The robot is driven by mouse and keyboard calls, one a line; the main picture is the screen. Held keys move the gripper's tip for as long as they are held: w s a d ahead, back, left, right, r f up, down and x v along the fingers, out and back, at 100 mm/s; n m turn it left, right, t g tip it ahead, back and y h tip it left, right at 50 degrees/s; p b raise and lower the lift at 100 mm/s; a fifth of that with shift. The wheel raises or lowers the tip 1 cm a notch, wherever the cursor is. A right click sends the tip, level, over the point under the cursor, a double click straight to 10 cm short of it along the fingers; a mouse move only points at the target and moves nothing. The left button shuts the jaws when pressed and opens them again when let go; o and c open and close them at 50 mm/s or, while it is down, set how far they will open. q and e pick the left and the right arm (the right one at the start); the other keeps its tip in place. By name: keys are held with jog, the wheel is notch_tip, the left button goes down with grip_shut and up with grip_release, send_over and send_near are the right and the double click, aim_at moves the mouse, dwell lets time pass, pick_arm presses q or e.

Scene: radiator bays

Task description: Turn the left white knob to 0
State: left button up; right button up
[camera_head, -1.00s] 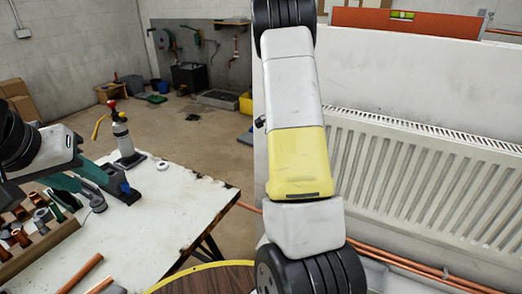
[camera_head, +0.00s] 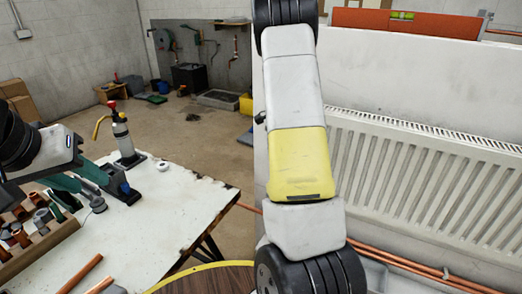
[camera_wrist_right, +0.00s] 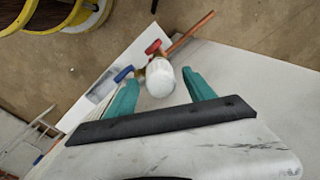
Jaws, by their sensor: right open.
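A white knob (camera_wrist_right: 160,78) shows in the right wrist view, on a fitting with a red part (camera_wrist_right: 153,47) and a blue part (camera_wrist_right: 123,73). No number on the knob is readable. My right gripper (camera_wrist_right: 159,84) is open, with one teal finger on each side of the knob. A gap shows at the right finger; I cannot tell whether the left one touches. In the head view the knob and right gripper are not visible; my right arm crosses the middle. My left gripper (camera_head: 82,184) is over the workbench at the left, its teal fingers apart and apparently empty.
A white radiator (camera_head: 420,185) stands at the right, with copper pipes (camera_head: 405,262) below it and an orange spirit level (camera_head: 400,20) above.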

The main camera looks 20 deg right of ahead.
notch_tip(320, 180, up, 6)
jog(key=shift+s+r, duration=0.1)
jog(key=shift+r, duration=0.15)
dwell(0.4)
jog(key=s+a+r+n+t+y, duration=0.25)
jog(key=s+a+r+n, duration=0.55)
jog(key=s+a+r, duration=0.5)
jog(key=s+a+r+n+t, duration=0.3)
jog(key=s+a+n, duration=0.5)
jog(key=s, duration=0.4)
jog(key=shift+s+r, duration=0.25)
